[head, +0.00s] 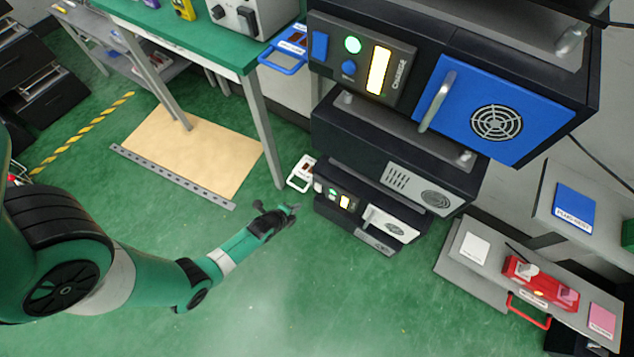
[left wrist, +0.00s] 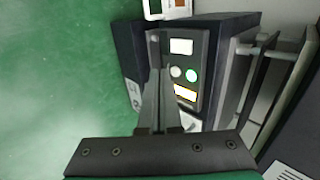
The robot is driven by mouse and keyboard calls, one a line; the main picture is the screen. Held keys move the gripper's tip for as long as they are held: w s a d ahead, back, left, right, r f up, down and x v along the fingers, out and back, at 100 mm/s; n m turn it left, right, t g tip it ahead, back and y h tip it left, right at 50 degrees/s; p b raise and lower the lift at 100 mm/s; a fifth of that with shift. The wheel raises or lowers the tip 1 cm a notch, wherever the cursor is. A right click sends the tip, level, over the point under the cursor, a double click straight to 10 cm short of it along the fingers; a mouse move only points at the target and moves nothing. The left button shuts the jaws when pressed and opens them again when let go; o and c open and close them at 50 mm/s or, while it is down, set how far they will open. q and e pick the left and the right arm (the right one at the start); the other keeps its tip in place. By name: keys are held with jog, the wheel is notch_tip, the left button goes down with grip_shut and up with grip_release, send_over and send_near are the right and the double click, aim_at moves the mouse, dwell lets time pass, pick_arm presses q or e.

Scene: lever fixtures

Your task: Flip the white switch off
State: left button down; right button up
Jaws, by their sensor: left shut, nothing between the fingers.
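The white switch (head: 318,187) is on the front panel of the small lower black charger unit in the head view. In the left wrist view the white switch (left wrist: 181,46) shows as a pale rectangle at the top of the panel, above a white button (left wrist: 176,72), a green light (left wrist: 192,75) and a lit display (left wrist: 185,92). I cannot tell its on or off position. My left gripper (head: 294,208) is shut and empty, just left of the panel. In the wrist view its fingers (left wrist: 157,45) overlap the panel's left edge; contact is unclear. My right gripper is not in view.
A larger charger with a blue switch (head: 320,46) and blue door (head: 495,110) stands above. A white-handled tray (head: 301,173) sits beside the lower unit. A table leg (head: 262,130) stands behind left. A grey board with a red device (head: 540,283) is at right. Green floor is clear in front.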

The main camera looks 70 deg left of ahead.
aim_at(318, 187)
pick_arm(q)
jog(key=w+a+r+b+x, duration=0.1)
jog(key=b+x, duration=0.9)
jog(key=x, duration=0.2)
jog(key=shift+w+a, duration=0.15)
jog(key=shift+w, duration=0.35)
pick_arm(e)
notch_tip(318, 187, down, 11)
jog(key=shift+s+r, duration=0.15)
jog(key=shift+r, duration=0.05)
pick_arm(q)
jog(key=shift+r, duration=0.1)
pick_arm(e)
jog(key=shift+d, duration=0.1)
